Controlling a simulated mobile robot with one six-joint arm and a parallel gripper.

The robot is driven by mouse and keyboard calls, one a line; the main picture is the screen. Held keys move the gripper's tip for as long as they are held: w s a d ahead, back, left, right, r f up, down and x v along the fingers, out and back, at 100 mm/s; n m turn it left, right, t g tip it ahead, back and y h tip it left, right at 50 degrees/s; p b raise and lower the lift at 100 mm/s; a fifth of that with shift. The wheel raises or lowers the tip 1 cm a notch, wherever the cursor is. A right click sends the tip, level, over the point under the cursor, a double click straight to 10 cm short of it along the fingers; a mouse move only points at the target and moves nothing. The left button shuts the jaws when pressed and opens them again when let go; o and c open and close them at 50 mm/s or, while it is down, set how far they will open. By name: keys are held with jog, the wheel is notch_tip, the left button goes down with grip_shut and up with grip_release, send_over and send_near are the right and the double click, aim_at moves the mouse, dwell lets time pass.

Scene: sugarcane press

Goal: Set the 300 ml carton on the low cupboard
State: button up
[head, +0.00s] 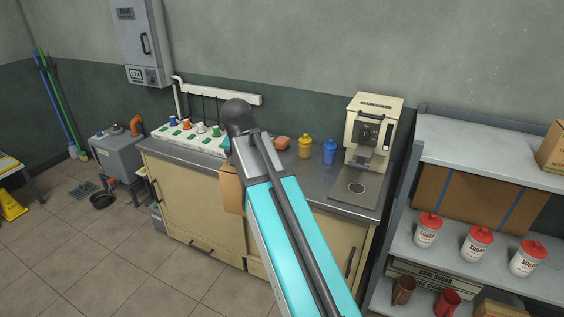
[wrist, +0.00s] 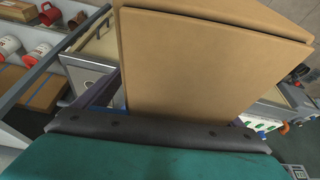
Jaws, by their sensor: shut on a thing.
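The carton is a plain brown cardboard box (wrist: 205,65) that fills the middle of the wrist view. My gripper (wrist: 165,130) is shut on it. In the head view only a strip of the carton (head: 231,189) shows left of my cyan arm, in front of the cupboard doors; the arm hides the rest and my gripper. Any volume label is not visible. The low cupboard (head: 195,205) has cream doors and a grey metal top and stands along the wall. The carton appears held up in front of it, apart from the top.
On the cupboard top stand a white rack (head: 190,137) at left, a yellow bottle (head: 305,147), a blue bottle (head: 329,152) and a cream machine (head: 371,135) at right. Bare top shows between bottles and front edge. A grey shelf (head: 470,150) with sugar jars stands at right.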

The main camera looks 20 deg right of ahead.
jog(key=a+n, duration=0.1)
jog(key=a, duration=0.1)
jog(key=a+f+n+y, duration=0.1)
jog(key=a+n, duration=0.1)
jog(key=a+f+n+t, duration=0.1)
jog(key=a, duration=0.2)
jog(key=shift+f+n, duration=0.25)
jog(key=shift+n, duration=0.05)
jog(key=shift+w+a+r+n+y, duration=0.1)
jog(key=shift+w+a+n+y, duration=0.35)
jog(key=shift+n, duration=0.55)
jog(key=shift+w+a+r+n+y, duration=0.15)
jog(key=shift+a+n+y, duration=0.35)
jog(key=shift+n, duration=0.5)
jog(key=shift+d+f, duration=0.1)
jog(key=shift+w, duration=0.1)
